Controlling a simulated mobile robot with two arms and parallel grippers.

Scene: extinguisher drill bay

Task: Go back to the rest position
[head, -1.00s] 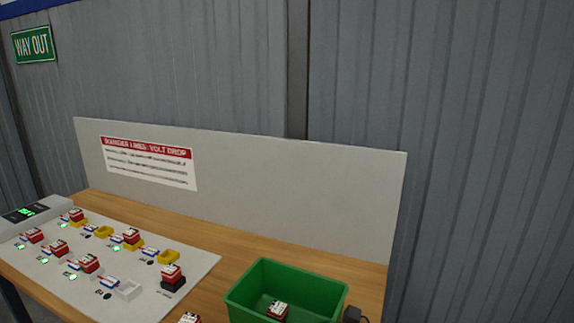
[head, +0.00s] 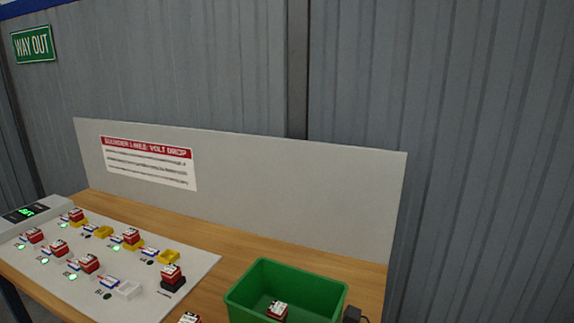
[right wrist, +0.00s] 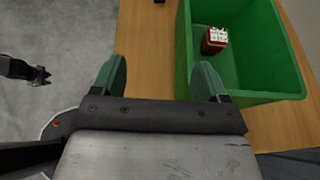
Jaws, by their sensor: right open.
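My right gripper (right wrist: 164,82) is open and empty in the right wrist view, with its two green fingers apart. It is above the wooden table (right wrist: 145,60), and its right finger overlaps the green bin's near side in the picture. A dark shape with small prongs, which looks like my left gripper (right wrist: 28,72), hangs over the grey floor at the left; it is too small to tell whether it is open. Neither gripper shows in the head view.
The green bin (head: 257,291) holds a red-and-white block (head: 277,310), also in the right wrist view (right wrist: 214,41). A white board (head: 205,258) with several red blocks and yellow holders lies left. A pale panel (head: 300,190) stands behind. Open floor (right wrist: 50,120) lies beside the table.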

